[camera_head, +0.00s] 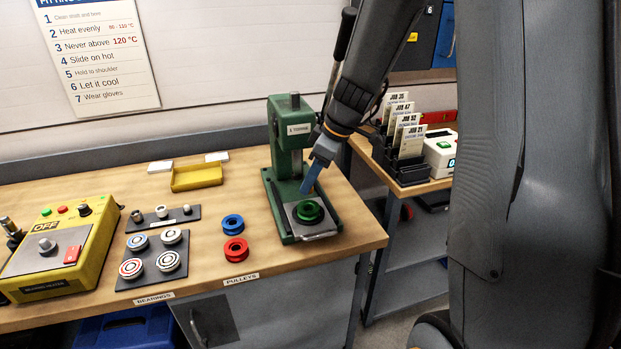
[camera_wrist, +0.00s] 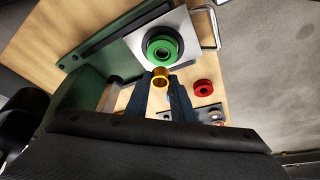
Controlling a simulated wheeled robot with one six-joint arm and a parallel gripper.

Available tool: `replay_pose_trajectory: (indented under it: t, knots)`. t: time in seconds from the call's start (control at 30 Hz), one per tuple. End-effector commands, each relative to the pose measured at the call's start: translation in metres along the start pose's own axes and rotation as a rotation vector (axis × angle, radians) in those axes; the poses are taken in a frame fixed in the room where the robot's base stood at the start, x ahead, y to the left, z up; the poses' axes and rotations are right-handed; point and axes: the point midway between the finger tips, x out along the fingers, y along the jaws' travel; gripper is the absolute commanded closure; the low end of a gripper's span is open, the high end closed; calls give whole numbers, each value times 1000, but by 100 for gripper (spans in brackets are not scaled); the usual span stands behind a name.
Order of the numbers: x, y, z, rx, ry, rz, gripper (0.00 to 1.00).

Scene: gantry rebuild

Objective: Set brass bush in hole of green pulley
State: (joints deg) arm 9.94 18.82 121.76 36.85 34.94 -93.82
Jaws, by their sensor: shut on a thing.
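The green pulley (camera_head: 308,211) lies flat on the grey plate of the green press, with its centre hole facing up. It also shows in the wrist view (camera_wrist: 163,48), where the hole looks empty. My gripper (camera_head: 309,186) is above the press plate, close to the pulley. In the wrist view my gripper (camera_wrist: 161,80) is shut on the brass bush (camera_wrist: 160,76). The bush is a short gold ring between the blue fingertips, and it appears just beside the pulley's rim. I cannot tell the exact height gap. In the head view the bush is not discernible.
The green press (camera_head: 286,130) column stands behind the plate. Blue (camera_head: 232,222) and red (camera_head: 236,249) pulleys lie to the left. Further left are a bearing tray (camera_head: 152,262), a yellow tray (camera_head: 197,176) and a yellow heater (camera_head: 62,250). A wire handle (camera_head: 320,236) sticks out in front.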

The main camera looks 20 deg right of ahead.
Motion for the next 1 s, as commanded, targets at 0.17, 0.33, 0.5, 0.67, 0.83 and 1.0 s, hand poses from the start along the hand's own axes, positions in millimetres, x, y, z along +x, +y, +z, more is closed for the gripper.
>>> replay_pose_trajectory:
  t: [0.17,0.33,0.5,0.67,0.83,1.0]
  knots:
    - [5,1,3,1,0,1,100]
    - [9,1,5,1,-1,1,100]
    - [13,1,6,2,-1,1,100]
    - [17,1,8,2,-1,1,100]
    - [22,1,10,1,0,1,100]
    - [26,1,11,1,0,1,100]
